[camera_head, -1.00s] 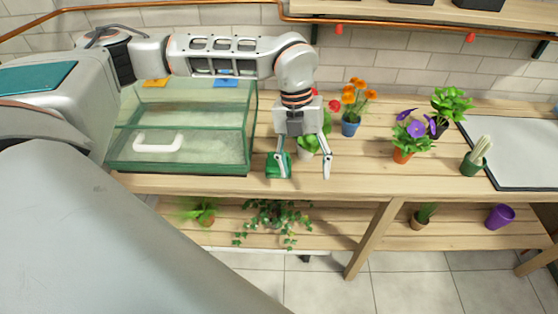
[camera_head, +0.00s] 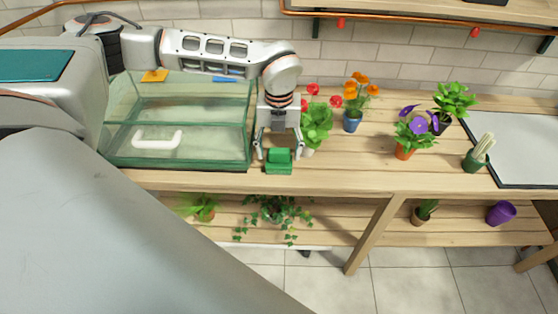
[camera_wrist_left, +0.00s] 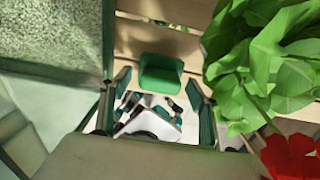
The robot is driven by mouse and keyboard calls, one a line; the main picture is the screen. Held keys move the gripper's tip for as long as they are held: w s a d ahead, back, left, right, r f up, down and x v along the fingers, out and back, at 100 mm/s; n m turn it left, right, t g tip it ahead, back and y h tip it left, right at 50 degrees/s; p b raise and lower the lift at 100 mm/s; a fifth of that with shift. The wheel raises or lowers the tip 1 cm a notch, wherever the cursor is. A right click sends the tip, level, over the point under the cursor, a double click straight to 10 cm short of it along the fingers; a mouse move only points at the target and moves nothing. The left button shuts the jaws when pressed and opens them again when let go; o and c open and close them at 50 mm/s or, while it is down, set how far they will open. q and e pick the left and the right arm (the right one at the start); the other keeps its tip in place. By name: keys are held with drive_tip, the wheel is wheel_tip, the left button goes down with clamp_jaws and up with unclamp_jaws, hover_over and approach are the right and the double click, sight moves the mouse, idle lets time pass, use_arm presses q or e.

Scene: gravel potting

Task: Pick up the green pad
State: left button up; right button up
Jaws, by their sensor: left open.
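The green pad (camera_head: 278,168) lies on the wooden bench near its front edge, just right of the glass tank. It has a raised block on a flat base. My left gripper (camera_head: 279,156) is open and points down, with one finger to each side of the pad in the head view. In the left wrist view the pad (camera_wrist_left: 160,74) shows a little beyond and between the open fingertips (camera_wrist_left: 160,88). I cannot tell whether the fingers touch it. My right gripper is not in view.
The glass tank (camera_head: 175,160) with a white handle stands close on the left. A red-flowered plant (camera_head: 316,122) stands close on the right and its leaves (camera_wrist_left: 265,60) crowd the wrist view. An orange-flowered plant (camera_head: 352,122) is further right. The bench middle is clear.

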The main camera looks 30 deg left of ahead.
use_arm(q)
drive_tip(key=shift+f, duration=0.1)
drive_tip(key=shift+c, duration=0.3)
drive_tip(key=c, duration=1.2)
drive_tip(key=shift+o, duration=0.2)
wheel_tip(320, 180, up, 20)
drive_tip(key=o, duration=0.6)
drive_tip(key=shift+c, duration=0.2)
drive_tip(key=c, duration=0.4)
